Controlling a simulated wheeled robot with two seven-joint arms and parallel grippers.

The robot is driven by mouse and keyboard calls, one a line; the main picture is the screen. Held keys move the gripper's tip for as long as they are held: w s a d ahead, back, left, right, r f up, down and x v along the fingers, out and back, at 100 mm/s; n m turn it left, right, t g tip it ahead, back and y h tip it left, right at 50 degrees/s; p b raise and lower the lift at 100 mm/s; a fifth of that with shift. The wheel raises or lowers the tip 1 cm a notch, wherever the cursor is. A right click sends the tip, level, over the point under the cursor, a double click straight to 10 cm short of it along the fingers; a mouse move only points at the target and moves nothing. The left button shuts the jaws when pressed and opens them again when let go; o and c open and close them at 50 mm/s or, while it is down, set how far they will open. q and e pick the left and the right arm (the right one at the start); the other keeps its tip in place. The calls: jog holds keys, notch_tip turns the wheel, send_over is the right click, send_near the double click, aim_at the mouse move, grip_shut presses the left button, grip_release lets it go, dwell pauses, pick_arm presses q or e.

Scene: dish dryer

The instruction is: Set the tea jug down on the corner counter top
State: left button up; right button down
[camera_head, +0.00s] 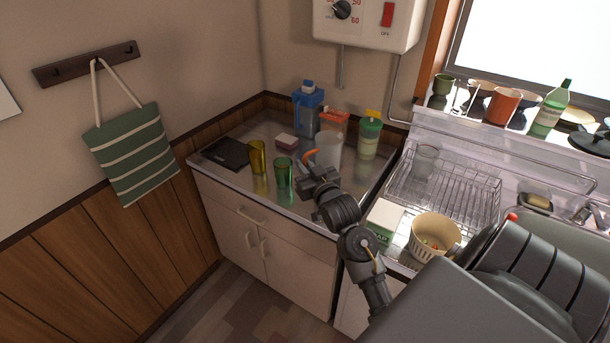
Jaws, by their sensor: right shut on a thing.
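My right gripper (312,174) is above the front of the corner counter top (222,178), shut at the side of a pale, see-through container that looks like the tea jug (328,150). An orange piece shows at the fingertips, and the grip itself is partly hidden. The jug looks upright over the counter. Its base is hidden behind the gripper, so I cannot tell whether it touches the surface. My left gripper is not in view.
A yellow cup (257,158), green cup (284,173) and black flat item (226,154) are left. A wire dish rack (455,200) and beige basket (435,232) are right.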

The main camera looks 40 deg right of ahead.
jog(key=shift+w+d+f, duration=0.15)
jog(key=shift+w+f, duration=0.05)
jog(key=shift+f, duration=0.05)
notch_tip(320, 180, down, 2)
jog(key=shift+f+p, duration=0.15)
jog(key=shift+p, duration=0.2)
jog(key=shift+f, duration=0.45)
jog(key=c, duration=1.5)
grip_release()
